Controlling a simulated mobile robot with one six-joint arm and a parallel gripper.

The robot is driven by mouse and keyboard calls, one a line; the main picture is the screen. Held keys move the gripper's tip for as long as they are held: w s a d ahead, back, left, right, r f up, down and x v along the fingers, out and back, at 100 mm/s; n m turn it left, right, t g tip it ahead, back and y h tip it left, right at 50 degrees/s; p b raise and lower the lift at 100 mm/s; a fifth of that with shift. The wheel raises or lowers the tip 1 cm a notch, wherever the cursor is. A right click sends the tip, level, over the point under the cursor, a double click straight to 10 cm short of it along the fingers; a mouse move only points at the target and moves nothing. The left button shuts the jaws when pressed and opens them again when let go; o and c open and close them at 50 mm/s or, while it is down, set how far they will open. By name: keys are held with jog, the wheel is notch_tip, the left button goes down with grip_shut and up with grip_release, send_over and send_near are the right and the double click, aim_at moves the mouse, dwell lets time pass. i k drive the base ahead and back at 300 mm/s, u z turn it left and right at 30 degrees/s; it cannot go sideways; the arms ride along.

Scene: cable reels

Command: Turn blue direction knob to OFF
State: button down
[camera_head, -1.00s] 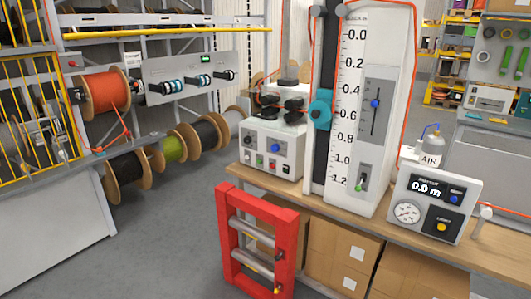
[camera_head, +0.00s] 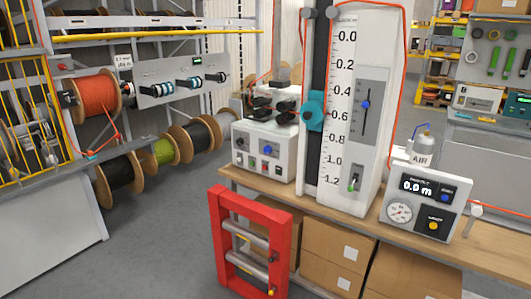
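A white control box (camera_head: 262,158) stands on the wooden bench in the middle of the view. Its front carries a blue knob (camera_head: 267,150), a dark knob (camera_head: 241,144) and a row of small buttons below. Which knob sets direction, and where the blue one points, is too small to read. Another blue knob (camera_head: 365,104) sits on a slotted grey panel of the tall white scale tower. The meter box at right has a small blue button (camera_head: 445,197). My gripper is not in view.
A red frame with metal rollers (camera_head: 250,243) stands in front of the bench (camera_head: 310,205). Cardboard boxes (camera_head: 334,256) fill the space under it. A rack with cable reels (camera_head: 97,95) stands at left. The grey floor (camera_head: 160,240) between rack and bench is clear.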

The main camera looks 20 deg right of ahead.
aim_at(268, 148)
jog(key=u, duration=1.25)
jog(key=k, duration=0.1)
jog(key=z, duration=2.75)
jog(key=i, duration=1.05)
jog(key=u, duration=0.25)
